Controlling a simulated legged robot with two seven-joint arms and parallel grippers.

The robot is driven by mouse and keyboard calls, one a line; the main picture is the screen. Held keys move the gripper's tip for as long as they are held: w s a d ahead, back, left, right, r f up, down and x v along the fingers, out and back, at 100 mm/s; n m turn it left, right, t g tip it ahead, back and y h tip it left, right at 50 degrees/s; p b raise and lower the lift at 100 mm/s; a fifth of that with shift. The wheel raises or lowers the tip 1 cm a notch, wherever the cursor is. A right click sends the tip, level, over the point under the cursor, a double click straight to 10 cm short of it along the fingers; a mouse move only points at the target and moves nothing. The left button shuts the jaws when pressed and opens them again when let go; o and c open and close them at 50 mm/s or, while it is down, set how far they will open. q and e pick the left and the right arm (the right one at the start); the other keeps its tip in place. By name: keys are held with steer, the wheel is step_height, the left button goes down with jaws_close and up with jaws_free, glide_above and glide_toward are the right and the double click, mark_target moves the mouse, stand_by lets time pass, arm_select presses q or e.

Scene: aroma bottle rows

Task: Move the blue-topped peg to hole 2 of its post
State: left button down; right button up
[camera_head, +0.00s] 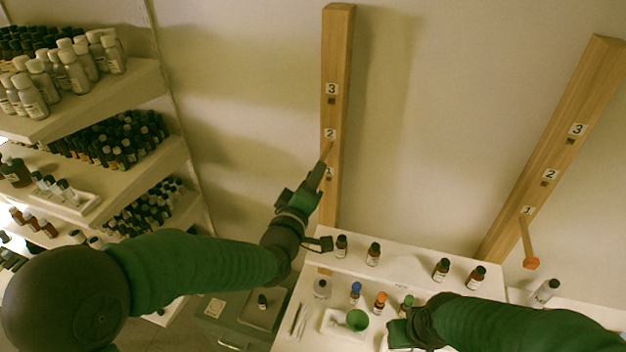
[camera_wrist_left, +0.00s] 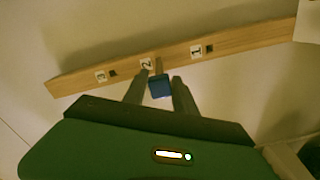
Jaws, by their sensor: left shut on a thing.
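The blue-topped peg (camera_wrist_left: 160,88) is between the fingers of my left gripper (camera_wrist_left: 160,92), which is shut on it. Its wooden shaft points at the post (camera_wrist_left: 240,43), just beside label 2 (camera_wrist_left: 147,64), and covers the place of hole 2. I cannot tell how far the tip is in. Holes 3 (camera_wrist_left: 113,73) and 1 (camera_wrist_left: 210,48) look empty. In the head view my left gripper (camera_head: 318,175) is at the left post (camera_head: 337,60), just below label 2; the blue top is hidden there. My right gripper (camera_head: 400,334) is low over the table, its fingers unclear.
A second post (camera_head: 575,110) on the right has an orange-topped peg (camera_head: 530,262) at hole 1. Bottle shelves (camera_head: 120,90) fill the left.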

arm_select(q)
steer(key=shift+w, duration=0.1)
steer(key=c, duration=0.9)
jaws_free()
steer(key=shift+w, duration=0.1)
steer(key=b+v, duration=0.9)
steer(key=v, duration=0.7)
steer(key=shift+s+a+f, duration=0.1)
steer(key=shift+s, duration=0.25)
